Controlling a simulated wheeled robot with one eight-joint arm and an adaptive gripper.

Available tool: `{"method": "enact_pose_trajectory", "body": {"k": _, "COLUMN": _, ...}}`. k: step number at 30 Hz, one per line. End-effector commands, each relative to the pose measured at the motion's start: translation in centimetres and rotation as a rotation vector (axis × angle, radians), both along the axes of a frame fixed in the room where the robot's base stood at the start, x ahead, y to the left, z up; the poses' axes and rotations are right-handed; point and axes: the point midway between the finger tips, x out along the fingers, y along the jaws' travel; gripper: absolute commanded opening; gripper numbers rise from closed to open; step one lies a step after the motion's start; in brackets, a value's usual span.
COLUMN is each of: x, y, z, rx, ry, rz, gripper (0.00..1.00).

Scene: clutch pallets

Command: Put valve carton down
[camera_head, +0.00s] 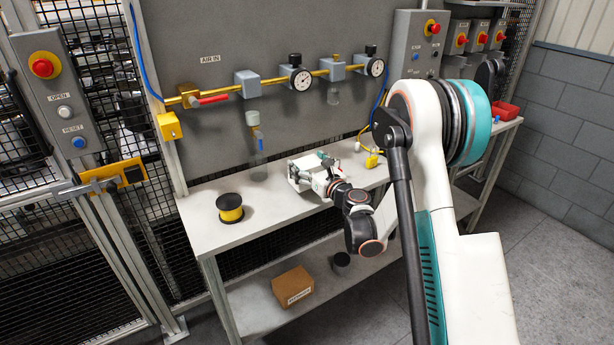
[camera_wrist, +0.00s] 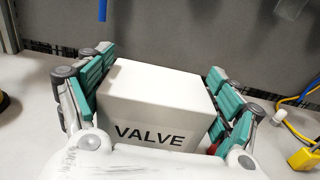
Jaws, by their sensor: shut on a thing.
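The valve carton (camera_wrist: 155,92) is a white box with black VALVE lettering on the side facing the wrist camera. My gripper (camera_wrist: 162,72) is shut on it, with green-padded fingers along its left and right sides. In the head view my gripper (camera_head: 316,172) is over the middle of the grey workbench (camera_head: 210,200), and the carton is partly hidden by the fingers. The carton is low at the bench top; I cannot tell whether its underside touches it.
A yellow-and-black spool (camera_head: 230,208) stands to the left on the bench. A yellow padlock-like piece (camera_head: 372,160) with a cable lies to the right. A grey panel (camera_head: 215,50) with gauges and a red-handled valve (camera_head: 213,99) rises behind. A brown box (camera_head: 292,287) sits on the lower shelf.

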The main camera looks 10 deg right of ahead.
Motion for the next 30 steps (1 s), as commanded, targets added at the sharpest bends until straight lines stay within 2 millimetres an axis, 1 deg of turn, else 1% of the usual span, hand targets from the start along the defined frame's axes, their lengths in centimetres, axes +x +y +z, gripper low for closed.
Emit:
{"method": "enact_pose_trajectory", "body": {"k": 3, "x": 0.1, "y": 0.0, "z": -1.8, "rx": 0.000, "ry": 0.000, "rz": 0.000, "gripper": 0.49}}
{"method": "enact_pose_trajectory", "body": {"k": 7, "x": 0.0, "y": 0.0, "z": -3.6, "rx": 0.000, "ry": 0.000, "rz": 0.000, "gripper": 0.49}}
{"method": "enact_pose_trajectory", "body": {"k": 19, "x": 0.0, "y": 0.0, "z": -4.0, "rx": 0.000, "ry": 0.000, "rz": 0.000, "gripper": 0.49}}
{"method": "enact_pose_trajectory", "body": {"k": 20, "x": 0.0, "y": 0.0, "z": -4.0, "rx": 0.000, "ry": 0.000, "rz": 0.000, "gripper": 0.87}}
{"method": "enact_pose_trajectory", "body": {"k": 21, "x": 0.0, "y": 0.0, "z": -4.0, "rx": 0.000, "ry": 0.000, "rz": 0.000, "gripper": 0.96}}
{"method": "enact_pose_trajectory", "body": {"k": 22, "x": 0.0, "y": 0.0, "z": -3.9, "rx": 0.000, "ry": 0.000, "rz": 0.000, "gripper": 1.00}}
{"method": "enact_pose_trajectory", "body": {"k": 30, "x": 0.0, "y": 0.0, "z": -3.9, "rx": 0.000, "ry": 0.000, "rz": 0.000, "gripper": 1.00}}
